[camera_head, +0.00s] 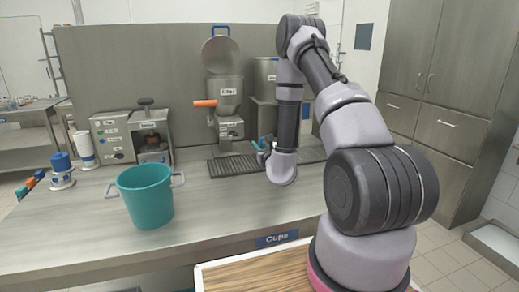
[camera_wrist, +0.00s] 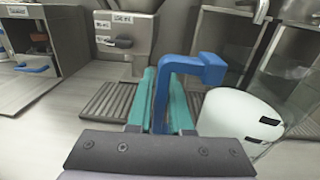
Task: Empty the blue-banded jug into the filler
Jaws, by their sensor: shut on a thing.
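In the wrist view my gripper (camera_wrist: 160,95), with teal fingers, is shut on a blue handle (camera_wrist: 205,70). Beside it on the right is a pale jug body (camera_wrist: 238,118) with short dark marks and a clear-looking part above; I see no band. In the head view my arm hides the jug, and only a bit of my gripper (camera_head: 262,146) shows. I cannot tell whether the jug touches the bench. The filler (camera_head: 224,95) is a steel hopper with its round lid (camera_head: 221,50) raised and an orange lever (camera_head: 205,103). It stands left of my gripper, further back.
A dark drip grille (camera_head: 233,167) lies below the filler. A teal bucket (camera_head: 146,197) with side handles stands at front left. The bench front (camera_head: 215,225) is mostly clear.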

